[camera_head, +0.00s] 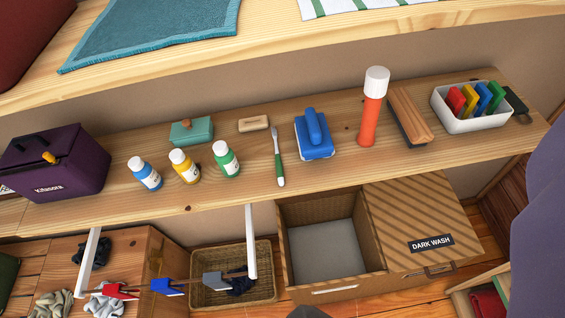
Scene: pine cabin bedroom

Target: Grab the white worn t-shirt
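A crumpled whitish cloth (104,303) lies at the lower left, low down on a wooden surface under the shelf. It may be the white worn t-shirt, but it is small and partly cut off by the picture edge. A red clip on a rail partly covers it. A beige crumpled cloth (52,304) lies to its left, and a dark crumpled cloth (97,250) lies behind it. My gripper does not show clearly in this view.
A wooden shelf (345,165) with bottles, brushes and a white tray (448,118) crosses above. A clip rail hangs on white brackets (251,242). A wicker basket (209,297) and an open cardboard box labelled dark wash (410,225) stand below. A purple shape (540,210) fills the right edge.

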